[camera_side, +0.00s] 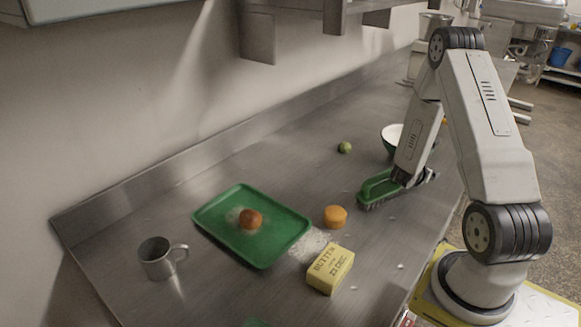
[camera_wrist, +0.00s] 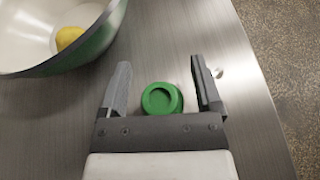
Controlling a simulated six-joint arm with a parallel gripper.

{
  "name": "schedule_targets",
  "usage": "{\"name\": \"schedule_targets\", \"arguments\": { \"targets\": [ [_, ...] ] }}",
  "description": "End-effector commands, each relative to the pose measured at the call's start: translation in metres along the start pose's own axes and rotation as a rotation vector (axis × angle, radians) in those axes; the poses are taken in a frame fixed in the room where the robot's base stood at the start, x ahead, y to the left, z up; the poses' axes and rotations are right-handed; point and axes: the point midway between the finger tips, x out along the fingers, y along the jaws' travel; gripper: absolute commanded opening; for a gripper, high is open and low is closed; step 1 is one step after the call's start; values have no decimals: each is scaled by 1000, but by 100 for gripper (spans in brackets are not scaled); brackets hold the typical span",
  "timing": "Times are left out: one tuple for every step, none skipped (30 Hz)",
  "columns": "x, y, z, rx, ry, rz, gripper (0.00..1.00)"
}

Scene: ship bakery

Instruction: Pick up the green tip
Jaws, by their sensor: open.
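The green tip (camera_wrist: 161,101) is a small round green piece with a hollow in its top, seen from above in the wrist view. It stands on the steel counter. My gripper (camera_wrist: 161,82) is open, with one finger on each side of the tip and a gap visible on both sides. The tip sits close to the gripper's palm in the picture; I cannot tell whether they touch. In the side view my gripper (camera_side: 416,180) is low over the counter behind a green brush, and I cannot make out the tip there.
A green brush (camera_side: 378,188) lies beside my gripper. A bowl (camera_wrist: 60,40) with a lemon (camera_wrist: 69,37) stands nearby. A lime (camera_side: 344,147), orange round (camera_side: 336,217), butter block (camera_side: 329,269), green tray (camera_side: 207,222) with a bun (camera_side: 250,219), and metal mug (camera_side: 157,259) are farther off.

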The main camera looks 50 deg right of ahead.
Motion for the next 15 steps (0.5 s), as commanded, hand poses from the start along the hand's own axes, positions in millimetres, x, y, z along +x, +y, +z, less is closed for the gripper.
{"name": "schedule_targets", "arguments": {
  "targets": [
    [0,0,0,0,0,0,82],
    [0,0,0,0,0,0,82],
    [0,0,0,0,0,0,70],
    [0,0,0,0,0,0,60],
    [0,0,0,0,0,0,51],
    [0,0,0,0,0,0,38],
    [0,0,0,0,0,0,28],
    [0,0,0,0,0,0,19],
    [0,0,0,0,0,0,6],
    [0,0,0,0,0,0,0],
    [0,0,0,0,0,0,0],
    [0,0,0,0,0,0,0],
    [0,0,0,0,0,0,0],
    [0,0,0,0,0,0,0],
    [0,0,0,0,0,0,0]
  ]
}}
